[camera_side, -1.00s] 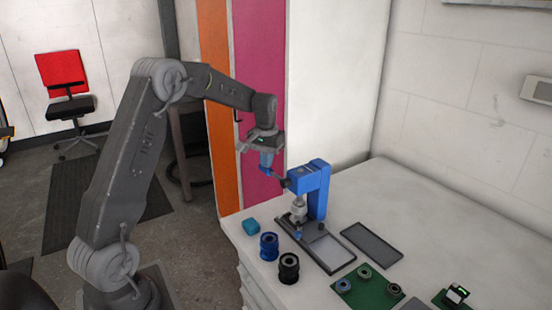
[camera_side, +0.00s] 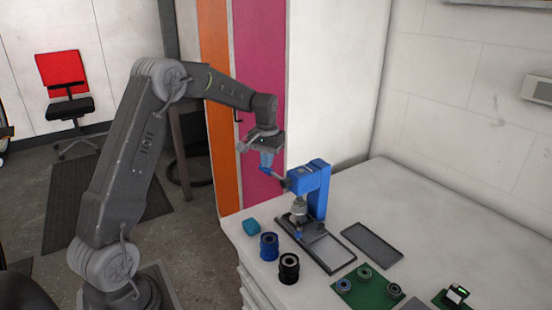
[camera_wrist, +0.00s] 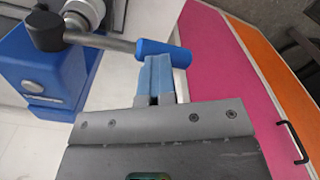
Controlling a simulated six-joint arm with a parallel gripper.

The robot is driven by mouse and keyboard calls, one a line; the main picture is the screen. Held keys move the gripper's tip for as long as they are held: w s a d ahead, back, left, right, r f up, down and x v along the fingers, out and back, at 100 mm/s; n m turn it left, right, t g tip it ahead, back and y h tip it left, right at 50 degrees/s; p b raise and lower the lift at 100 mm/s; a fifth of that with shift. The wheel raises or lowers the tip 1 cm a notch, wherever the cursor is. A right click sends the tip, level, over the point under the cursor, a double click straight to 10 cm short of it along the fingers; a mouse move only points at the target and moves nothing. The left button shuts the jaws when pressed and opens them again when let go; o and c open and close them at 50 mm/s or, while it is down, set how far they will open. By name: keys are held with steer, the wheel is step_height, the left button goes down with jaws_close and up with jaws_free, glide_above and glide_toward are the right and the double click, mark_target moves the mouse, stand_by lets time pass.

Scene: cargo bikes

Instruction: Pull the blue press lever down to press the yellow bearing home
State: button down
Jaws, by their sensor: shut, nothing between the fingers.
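The blue press (camera_side: 318,187) stands upright on the bench, and its body also shows in the wrist view (camera_wrist: 45,75). Its lever is a grey rod ending in a blue handle (camera_wrist: 165,52), raised out to the left of the press in the side view (camera_side: 266,170). My gripper (camera_wrist: 157,72) is shut and empty, its light blue fingers right at the handle; I cannot tell whether they touch it. In the side view my gripper (camera_side: 266,158) is just above the handle. No yellow bearing can be made out under the press.
On the bench are a teal block (camera_side: 251,227), a blue ringed part (camera_side: 269,246), a black ringed part (camera_side: 289,268), a grey tray (camera_side: 372,242) and a green board with grey rings (camera_side: 368,288). The bench behind the press is clear. A pink and orange panel (camera_side: 258,100) stands beyond my gripper.

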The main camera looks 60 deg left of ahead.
step_height(320, 180, up, 11)
stand_by(1.3)
steer(key=shift+d, duration=0.15)
steer(key=s+d+r+m+t, duration=0.1)
steer(key=s+d+r+m, duration=0.15)
steer(key=s+d, duration=0.45)
steer(key=s+d+r+m+t, duration=0.1)
steer(key=s+d+r+t, duration=0.3)
steer(key=d, duration=0.6)
steer(key=s+d+f+m, duration=0.1)
steer(key=s+d+f, duration=0.2)
steer(key=s, duration=0.4)
steer(key=s+d+f+m, duration=0.1)
steer(key=s+d+f, duration=0.2)
steer(key=s, duration=0.3)
steer(key=shift+s+d+f, duration=0.2)
steer(key=shift+s+d, duration=0.2)
steer(key=shift+d, duration=0.5)
